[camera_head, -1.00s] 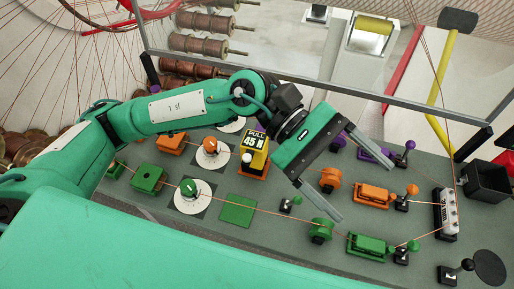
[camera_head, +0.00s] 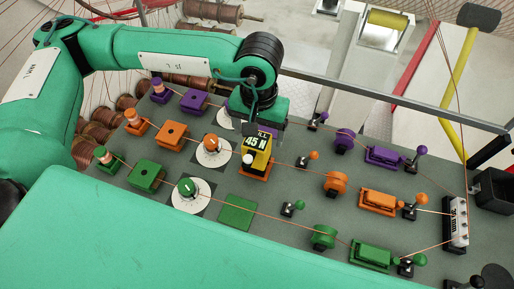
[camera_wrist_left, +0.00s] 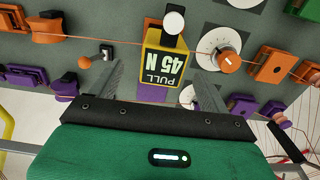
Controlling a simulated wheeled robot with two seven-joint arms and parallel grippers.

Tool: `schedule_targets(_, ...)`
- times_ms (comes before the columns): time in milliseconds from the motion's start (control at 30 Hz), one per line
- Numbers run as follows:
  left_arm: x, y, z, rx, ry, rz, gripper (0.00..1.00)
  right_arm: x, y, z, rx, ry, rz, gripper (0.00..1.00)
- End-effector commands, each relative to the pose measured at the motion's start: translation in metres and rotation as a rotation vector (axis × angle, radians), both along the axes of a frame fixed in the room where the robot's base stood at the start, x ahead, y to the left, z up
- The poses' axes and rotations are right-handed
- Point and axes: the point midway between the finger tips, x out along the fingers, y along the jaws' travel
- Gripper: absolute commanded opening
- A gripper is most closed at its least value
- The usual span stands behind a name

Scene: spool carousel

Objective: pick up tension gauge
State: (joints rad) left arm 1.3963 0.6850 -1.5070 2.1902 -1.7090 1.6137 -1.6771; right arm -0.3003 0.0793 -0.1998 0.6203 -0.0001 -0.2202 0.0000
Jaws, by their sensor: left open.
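The tension gauge (camera_head: 257,153) is a yellow and black block marked "PULL 45 N" with a white knob. It stands on an orange base in the middle of the grey board. In the left wrist view the gauge (camera_wrist_left: 164,65) appears upside down, between and just beyond the fingertips. My left gripper (camera_head: 262,118) is just behind the gauge in the head view, pointing down, its fingers mostly hidden. In the left wrist view the gripper (camera_wrist_left: 157,72) is open, with one finger to each side and nothing held. My right gripper is not in view.
An orange-knobbed white dial (camera_head: 212,150) is left of the gauge, and a small orange-topped lever (camera_head: 308,160) is right. Thin threads run across the grey board (camera_head: 300,240) through purple, orange and green blocks. A green square pad (camera_head: 237,212) lies in front.

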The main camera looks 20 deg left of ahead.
Motion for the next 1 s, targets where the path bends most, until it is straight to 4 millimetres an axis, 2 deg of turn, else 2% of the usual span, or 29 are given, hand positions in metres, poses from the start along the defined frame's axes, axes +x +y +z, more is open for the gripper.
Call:
schedule_targets(33, -0.001, 0.000, -0.007, 0.000, 0.004, 0.000, 0.80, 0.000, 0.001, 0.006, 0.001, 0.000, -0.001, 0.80)
schedule_targets(200, 0.000, 0.000, -0.030, -0.001, 0.002, 0.002, 0.80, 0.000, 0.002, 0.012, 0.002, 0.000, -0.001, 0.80)
schedule_targets(333, 0.000, 0.000, -0.037, -0.002, 0.001, 0.001, 0.80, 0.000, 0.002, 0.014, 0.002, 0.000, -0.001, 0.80)
schedule_targets(467, 0.000, 0.002, -0.045, -0.001, 0.004, 0.001, 0.80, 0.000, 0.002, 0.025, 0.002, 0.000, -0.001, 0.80)
schedule_targets(733, 0.000, 0.005, -0.079, -0.001, 0.004, 0.002, 0.80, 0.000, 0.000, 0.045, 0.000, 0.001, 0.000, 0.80)
schedule_targets(1000, 0.001, 0.005, -0.088, -0.003, 0.000, 0.001, 0.80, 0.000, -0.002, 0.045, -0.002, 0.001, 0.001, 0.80)
